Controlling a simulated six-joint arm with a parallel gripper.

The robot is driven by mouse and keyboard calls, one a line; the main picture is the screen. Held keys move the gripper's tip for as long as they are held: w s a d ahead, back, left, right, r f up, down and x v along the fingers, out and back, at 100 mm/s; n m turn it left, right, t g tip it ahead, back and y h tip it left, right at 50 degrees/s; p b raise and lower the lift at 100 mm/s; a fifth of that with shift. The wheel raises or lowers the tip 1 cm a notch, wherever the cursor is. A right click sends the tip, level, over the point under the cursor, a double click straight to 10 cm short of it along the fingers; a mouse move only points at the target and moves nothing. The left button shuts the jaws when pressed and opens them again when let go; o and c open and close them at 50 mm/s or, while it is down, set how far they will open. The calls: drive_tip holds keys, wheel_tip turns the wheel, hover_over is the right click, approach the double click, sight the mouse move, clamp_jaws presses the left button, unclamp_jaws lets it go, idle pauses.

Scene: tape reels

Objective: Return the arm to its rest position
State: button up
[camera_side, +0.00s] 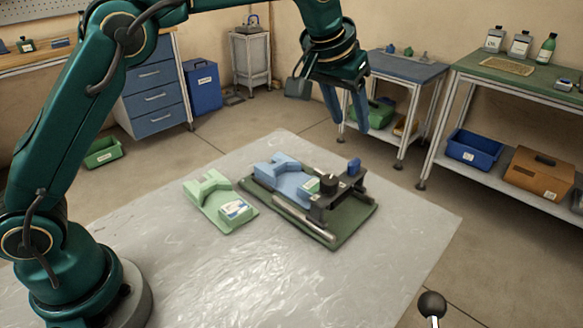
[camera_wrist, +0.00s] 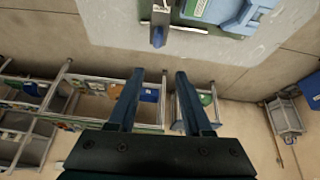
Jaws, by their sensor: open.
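My gripper (camera_side: 347,108) is raised above the far side of the sheet-covered table, with nothing between its fingers. In the wrist view its two fingers (camera_wrist: 155,98) are spread apart and empty. Below it a dark green base plate (camera_side: 345,222) carries a blue block (camera_side: 285,175), a metal rod (camera_side: 303,218) and a black bracket (camera_side: 337,197) with a blue knob (camera_side: 354,167). A pale green block (camera_side: 218,203) with a label lies to the left of the plate. In the wrist view part of the blue block (camera_wrist: 240,15) shows at the top edge.
The table (camera_side: 300,285) has bare room in front. A blue-topped bench (camera_side: 400,66) and a green-topped bench (camera_side: 480,62) stand behind and to the right. A blue drawer cabinet (camera_side: 152,92) stands at the back left. A black ball-topped stick (camera_side: 432,304) rises at the lower right.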

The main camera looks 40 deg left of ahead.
drive_tip(key=s+a+r+t, duration=0.1)
drive_tip(key=s+a+r, duration=0.25)
drive_tip(key=s, duration=0.35)
drive_tip(key=s+a+r, duration=0.3)
drive_tip(key=s+r, duration=0.1)
drive_tip(key=s, duration=0.2)
drive_tip(key=s+f, duration=1)
drive_tip(key=s, duration=0.3)
drive_tip(key=shift+s+a+f+m+g, duration=0.2)
drive_tip(key=shift+s+a+m+g, duration=0.1)
drive_tip(key=shift+s+a+g, duration=0.1)
